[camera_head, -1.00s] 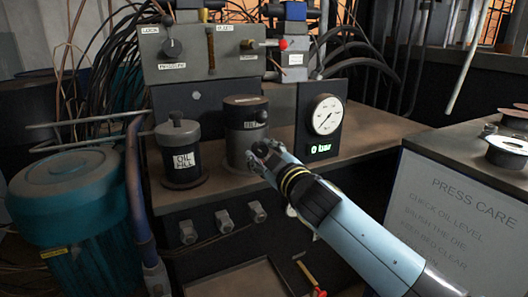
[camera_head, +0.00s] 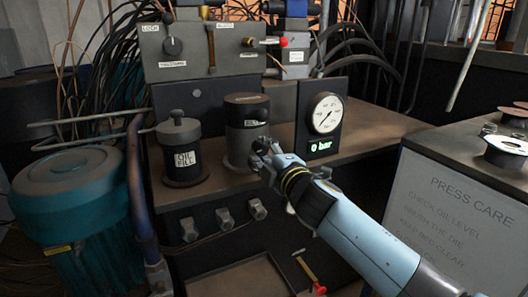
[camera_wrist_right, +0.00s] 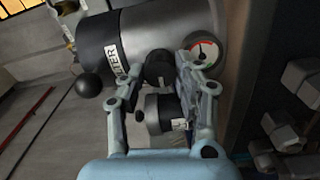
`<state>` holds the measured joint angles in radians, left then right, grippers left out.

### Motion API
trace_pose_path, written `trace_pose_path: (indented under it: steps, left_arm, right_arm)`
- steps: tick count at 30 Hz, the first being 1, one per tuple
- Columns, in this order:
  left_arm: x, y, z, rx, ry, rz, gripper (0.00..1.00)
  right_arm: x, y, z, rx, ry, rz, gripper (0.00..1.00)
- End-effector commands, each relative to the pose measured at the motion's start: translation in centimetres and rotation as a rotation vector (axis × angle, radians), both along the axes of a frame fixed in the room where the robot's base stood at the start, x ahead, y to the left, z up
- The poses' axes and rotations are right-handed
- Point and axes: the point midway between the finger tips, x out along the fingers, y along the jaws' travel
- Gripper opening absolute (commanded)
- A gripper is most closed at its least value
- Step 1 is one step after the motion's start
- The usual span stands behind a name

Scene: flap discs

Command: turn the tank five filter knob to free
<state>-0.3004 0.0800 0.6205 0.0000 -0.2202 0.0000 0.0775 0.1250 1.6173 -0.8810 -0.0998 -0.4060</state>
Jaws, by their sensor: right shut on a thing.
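The dark cylindrical filter housing (camera_head: 238,140) stands on the bench, with a white filter label on its front that also shows in the wrist view (camera_wrist_right: 117,62). My right gripper (camera_head: 262,150) is at the lower front of the housing. In the wrist view my right gripper (camera_wrist_right: 160,80) is shut on a small dark knob (camera_wrist_right: 158,68) at the housing's side. The gripper hides the knob in the head view. I cannot read its setting. My left gripper is not in view.
An oil fill pot (camera_head: 180,150) stands left of the housing. A pressure gauge (camera_head: 326,113) on a dark panel reading 0 bar is at its right. A valve block (camera_head: 205,52) is behind. A small dial (camera_wrist_right: 203,52) and a black ball (camera_wrist_right: 90,83) are close to the fingers.

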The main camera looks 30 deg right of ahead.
Motion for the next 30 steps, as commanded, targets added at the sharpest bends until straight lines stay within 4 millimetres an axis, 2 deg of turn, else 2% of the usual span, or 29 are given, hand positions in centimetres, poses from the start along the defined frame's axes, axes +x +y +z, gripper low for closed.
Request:
trace_pose_path:
  steps: [15, 16, 21, 30]
  left_arm:
    - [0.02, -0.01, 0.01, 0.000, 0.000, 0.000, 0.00]
    - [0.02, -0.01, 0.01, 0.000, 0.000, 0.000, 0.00]
    - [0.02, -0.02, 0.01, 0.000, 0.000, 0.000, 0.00]
    - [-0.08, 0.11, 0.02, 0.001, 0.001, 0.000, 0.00]
  right_arm:
    - [-0.05, 0.04, -0.17, -0.021, 0.004, 0.000, 0.00]
    - [-0.05, 0.04, -0.17, -0.021, 0.004, 0.000, 0.34]
    - [-0.04, 0.03, -0.13, -0.020, 0.004, 0.000, 0.55]
    - [-0.23, 0.03, -0.08, -0.020, 0.003, 0.000, 0.55]
